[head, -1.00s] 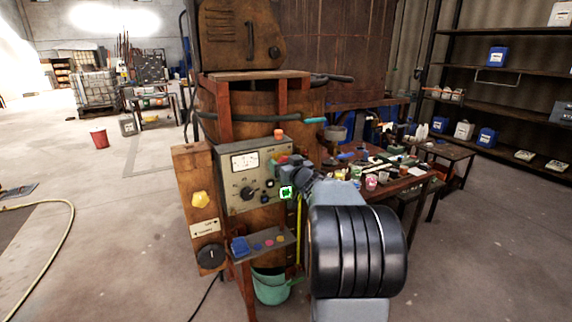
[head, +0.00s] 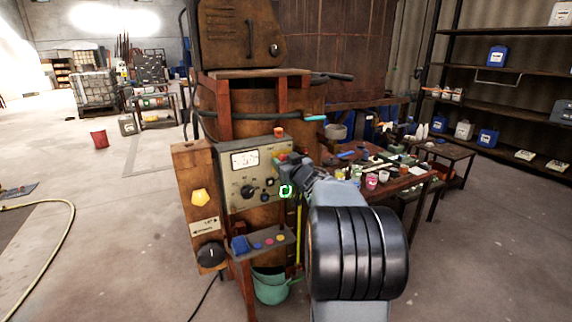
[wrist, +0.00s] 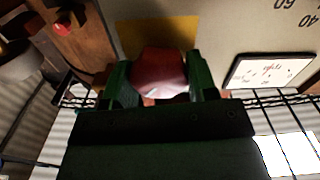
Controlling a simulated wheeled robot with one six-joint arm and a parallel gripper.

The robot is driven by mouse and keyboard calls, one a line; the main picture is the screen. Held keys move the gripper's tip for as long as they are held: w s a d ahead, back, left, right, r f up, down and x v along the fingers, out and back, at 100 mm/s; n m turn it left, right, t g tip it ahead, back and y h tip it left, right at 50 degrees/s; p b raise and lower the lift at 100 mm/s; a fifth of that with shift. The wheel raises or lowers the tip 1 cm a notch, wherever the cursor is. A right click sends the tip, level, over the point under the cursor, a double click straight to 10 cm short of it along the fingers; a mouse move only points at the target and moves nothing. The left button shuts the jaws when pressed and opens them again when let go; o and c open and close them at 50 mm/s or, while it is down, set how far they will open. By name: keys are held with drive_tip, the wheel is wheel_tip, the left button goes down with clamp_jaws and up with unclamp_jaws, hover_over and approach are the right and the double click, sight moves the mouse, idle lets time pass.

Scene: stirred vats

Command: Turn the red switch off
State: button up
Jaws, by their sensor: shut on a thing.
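The red switch (wrist: 160,72) shows in the wrist view between the two green fingers of my gripper (wrist: 160,85), which is shut on it. A yellow plate (wrist: 165,35) lies behind it on the pale panel. In the head view my gripper (head: 286,162) reaches the right side of the grey control panel (head: 240,188), under the gauge's level. There the switch is mostly hidden by my gripper, so its position cannot be read.
The panel also carries a gauge (head: 245,160) and a black knob (head: 247,192). A small shelf (head: 262,243) with coloured buttons juts out below, over a green bucket (head: 271,287). A cluttered table (head: 410,180) stands to the right. The floor at left is mostly open.

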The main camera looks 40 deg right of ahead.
drive_tip(key=n+b, duration=0.2)
drive_tip(key=n, duration=0.2)
drive_tip(key=shift+f, duration=0.15)
drive_tip(key=n+b, duration=0.2)
drive_tip(key=n, duration=0.2)
drive_tip(key=shift+a, duration=0.1)
drive_tip(key=n+b, duration=0.2)
drive_tip(key=n, duration=0.2)
drive_tip(key=shift+b, duration=0.4)
drive_tip(key=shift+n+b, duration=0.9)
drive_tip(key=shift+n, duration=1.3)
drive_tip(key=o, duration=0.9)
